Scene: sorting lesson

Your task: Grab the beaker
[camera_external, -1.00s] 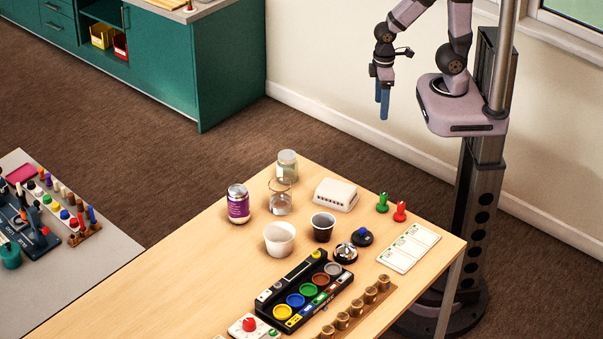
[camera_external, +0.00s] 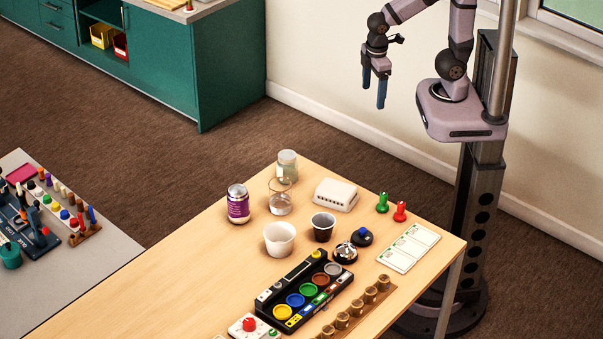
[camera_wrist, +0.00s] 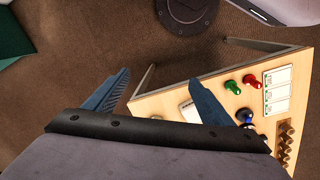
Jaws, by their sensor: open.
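The clear glass beaker (camera_external: 280,203) stands upright on the wooden table, between the purple can (camera_external: 238,204) and the white box (camera_external: 336,195). A lidded glass jar (camera_external: 287,166) stands right behind it. My gripper (camera_external: 375,92) is open and empty, high above and beyond the table's far edge, well apart from the beaker. In the wrist view my gripper's two blue fingers (camera_wrist: 160,84) are spread with nothing between them. The beaker does not show in the wrist view; my gripper's body hides much of the table there.
A white cup (camera_external: 279,240) and a dark cup (camera_external: 323,228) stand in front of the beaker. Green (camera_external: 382,203) and red (camera_external: 400,212) pegs and a white card (camera_external: 408,248) are at the right. A black tray of coloured discs (camera_external: 305,292) lies nearer. The table's left part is clear.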

